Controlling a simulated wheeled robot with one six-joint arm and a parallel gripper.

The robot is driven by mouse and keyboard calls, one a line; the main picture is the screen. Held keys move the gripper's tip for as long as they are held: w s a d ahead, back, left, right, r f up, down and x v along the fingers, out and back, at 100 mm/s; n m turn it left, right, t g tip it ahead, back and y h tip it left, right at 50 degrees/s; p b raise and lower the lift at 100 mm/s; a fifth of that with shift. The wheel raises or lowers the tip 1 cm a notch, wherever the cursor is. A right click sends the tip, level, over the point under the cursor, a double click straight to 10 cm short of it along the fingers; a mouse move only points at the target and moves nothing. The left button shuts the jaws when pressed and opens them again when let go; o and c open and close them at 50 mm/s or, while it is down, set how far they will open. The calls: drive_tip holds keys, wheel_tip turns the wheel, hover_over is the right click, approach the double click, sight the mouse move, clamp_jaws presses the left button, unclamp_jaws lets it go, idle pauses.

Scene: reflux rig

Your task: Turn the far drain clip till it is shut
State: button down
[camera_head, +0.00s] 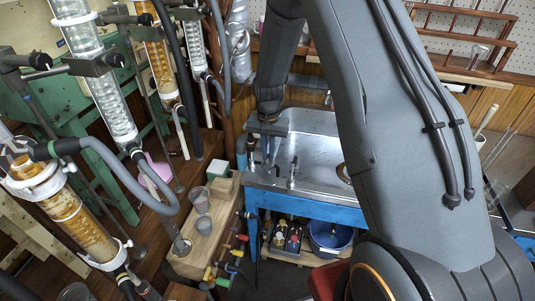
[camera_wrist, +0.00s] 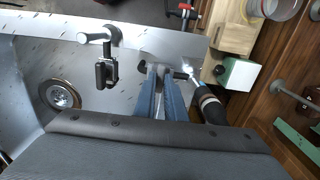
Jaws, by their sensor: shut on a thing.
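My gripper (camera_head: 268,154) is at the left corner of the steel sink in the head view, pointing down. In the wrist view its two blue fingers (camera_wrist: 160,80) are close together, shut on the far drain clip (camera_wrist: 181,75). The clip shows as a small dark bar sticking out to the right of the fingertips; the fingers hide its middle. I cannot tell how far it is turned. A hose (camera_wrist: 209,104) with a black sleeve and pale band ends beside it.
Glass columns (camera_head: 110,100) crowd the left side.

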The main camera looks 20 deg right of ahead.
sight(268, 157)
drive_tip(key=shift+w+r+m, duration=0.1)
drive_tip(key=shift+m, duration=0.2)
idle(0.4)
drive_tip(key=c, duration=1.8)
unclamp_jaws()
wheel_tip(268, 157, up, 7)
drive_tip(key=shift+f+b, duration=0.1)
drive_tip(key=shift+b, duration=0.8)
drive_tip(key=shift+r, duration=0.45)
drive_tip(key=s+r+n, duration=0.2)
drive_tip(key=s, duration=0.6)
drive_tip(key=s+r+n, duration=0.2)
drive_tip(key=s+r, duration=0.1)
drive_tip(key=s, duration=0.5)
drive_tip(key=s+r+n+t, duration=0.1)
drive_tip(key=s+r+n, duration=0.1)
drive_tip(key=s, duration=0.7)
drive_tip(key=shift+s+a+r+n, duration=0.1)
drive_tip(key=shift+a+r+n, duration=0.05)
drive_tip(key=shift+r+n, duration=0.15)
